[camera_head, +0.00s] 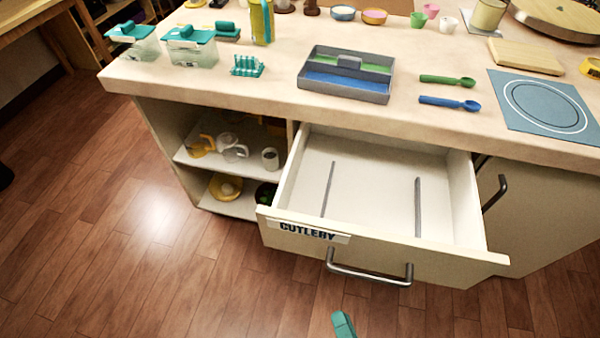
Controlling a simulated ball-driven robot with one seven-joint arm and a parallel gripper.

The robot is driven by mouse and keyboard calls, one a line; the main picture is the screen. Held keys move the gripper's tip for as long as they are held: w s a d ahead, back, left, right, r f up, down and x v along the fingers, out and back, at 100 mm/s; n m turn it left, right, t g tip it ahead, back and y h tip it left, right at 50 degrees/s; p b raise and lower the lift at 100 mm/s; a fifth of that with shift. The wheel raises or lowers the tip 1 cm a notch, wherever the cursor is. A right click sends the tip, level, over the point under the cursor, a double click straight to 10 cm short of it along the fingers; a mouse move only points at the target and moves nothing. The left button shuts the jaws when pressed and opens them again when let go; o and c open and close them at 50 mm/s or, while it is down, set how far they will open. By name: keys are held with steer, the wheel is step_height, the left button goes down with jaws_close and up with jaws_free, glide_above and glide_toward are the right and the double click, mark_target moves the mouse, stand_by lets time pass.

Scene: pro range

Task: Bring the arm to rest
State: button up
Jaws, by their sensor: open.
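Only a small teal piece, which looks like one fingertip of my gripper (343,325), shows at the bottom edge. The other finger and the rest of my arm are out of the picture. The fingertip appears in front of the drawer, with floor behind it, and nothing is seen held at it. The cutlery drawer (375,250) is pulled out from under the counter. It looks empty apart from two thin grey dividers (418,207).
The counter (240,95) holds a grey cutlery tray (345,92), a green spoon (447,80), a blue spoon (449,103), teal-lidded boxes (190,52) and a blue mat (543,107). Open shelves (225,165) are left of the drawer. Wooden floor (110,240) is clear at left.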

steer(key=w+d+f+n+g+p, duration=0.2)
steer(key=w+d+n+g, duration=0.25)
steer(key=n+g, duration=0.35)
steer(key=s+d+r+n+g+h+p, duration=0.1)
steer(key=s+d+r+g+h, duration=0.1)
steer(key=s+d+g, duration=0.2)
steer(key=s+d+r+n+g+h, duration=0.2)
steer(key=s+d+r+g, duration=0.1)
steer(key=d, duration=0.6)
steer(key=s+g, duration=0.1)
steer(key=s, duration=0.1)
steer(key=shift+s+r+h+p, duration=0.3)
steer(key=shift+s+p, duration=0.05)
